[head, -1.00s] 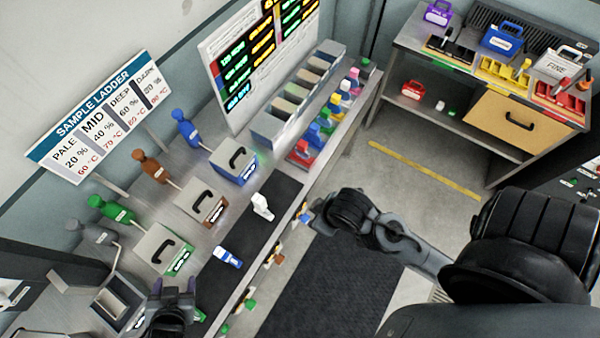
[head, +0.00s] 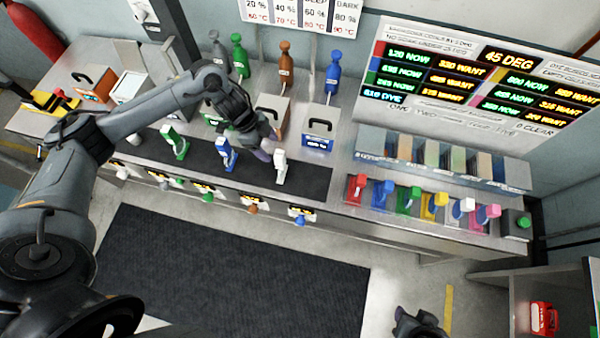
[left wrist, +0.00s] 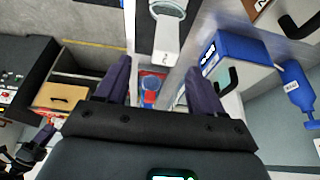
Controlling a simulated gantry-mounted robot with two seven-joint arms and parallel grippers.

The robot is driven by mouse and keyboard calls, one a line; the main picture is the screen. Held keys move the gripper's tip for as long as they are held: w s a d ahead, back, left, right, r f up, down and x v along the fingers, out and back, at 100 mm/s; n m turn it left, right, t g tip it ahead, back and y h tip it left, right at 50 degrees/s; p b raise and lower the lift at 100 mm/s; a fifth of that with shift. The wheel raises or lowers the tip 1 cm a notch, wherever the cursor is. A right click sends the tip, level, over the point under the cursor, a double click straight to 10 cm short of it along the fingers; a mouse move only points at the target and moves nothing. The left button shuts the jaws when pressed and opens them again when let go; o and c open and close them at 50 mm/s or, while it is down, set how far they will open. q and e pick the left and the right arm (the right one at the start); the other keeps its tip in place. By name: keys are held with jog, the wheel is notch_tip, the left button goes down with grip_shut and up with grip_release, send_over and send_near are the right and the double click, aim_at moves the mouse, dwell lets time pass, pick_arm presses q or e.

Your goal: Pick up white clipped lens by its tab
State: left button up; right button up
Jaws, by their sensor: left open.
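The white clipped lens (head: 280,165) stands upright on the black mat (head: 312,182), near its right end. My left gripper (head: 269,144) is just left of and behind the lens, with its jaws open and empty.
A blue clipped lens (head: 226,155) and a green one (head: 176,143) stand on the mat to the left. A blue-fronted box (head: 318,140) sits close behind the white lens. Several coloured pieces in a row, including a red one (head: 356,188), stand to the right.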

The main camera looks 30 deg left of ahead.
aim_at(285, 162)
pick_arm(q)
jog(key=x, duration=0.4)
jog(key=shift+a+f, duration=0.1)
jog(key=shift+w+p+x, duration=0.2)
jog(key=shift+p+x, duration=0.1)
jog(key=shift+x, duration=0.8)
jog(key=shift+w+p+x, duration=0.15)
jog(key=shift+p+x, duration=0.15)
jog(key=shift+x, duration=0.85)
jog(key=shift+w+d+f, duration=0.1)
jog(key=shift+d+f, duration=0.15)
jog(key=shift+f, duration=0.4)
jog(key=c, duration=1.2)
